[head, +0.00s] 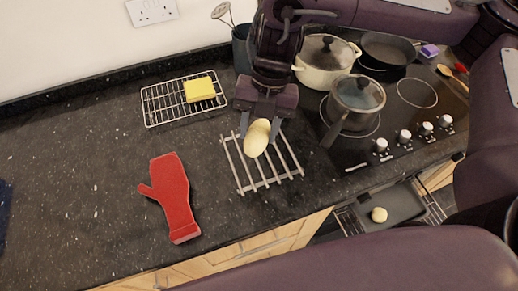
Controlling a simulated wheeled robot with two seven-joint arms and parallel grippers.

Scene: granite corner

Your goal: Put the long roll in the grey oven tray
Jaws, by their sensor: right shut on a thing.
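The long roll (257,138) is a pale, oval bread roll. My right gripper (259,122) is shut on it, with the fingers pointing down and the roll between their tips. The roll is over a wire trivet (268,180) on the dark counter; I cannot tell how high above it. The grey oven tray (408,203) sits on a wire rack low at the right, below the counter's front edge. A small round roll (379,215) lies in the tray. Part of the tray's surroundings is hidden by my own arm. My left gripper is not in view.
A red oven mitt (171,197) lies left of the trivet. A yellow sponge (200,89) rests on a wire rack (165,104). A saucepan (352,105), a cream pot (325,66) and a frying pan (385,52) stand on the hob. The left counter is mostly clear.

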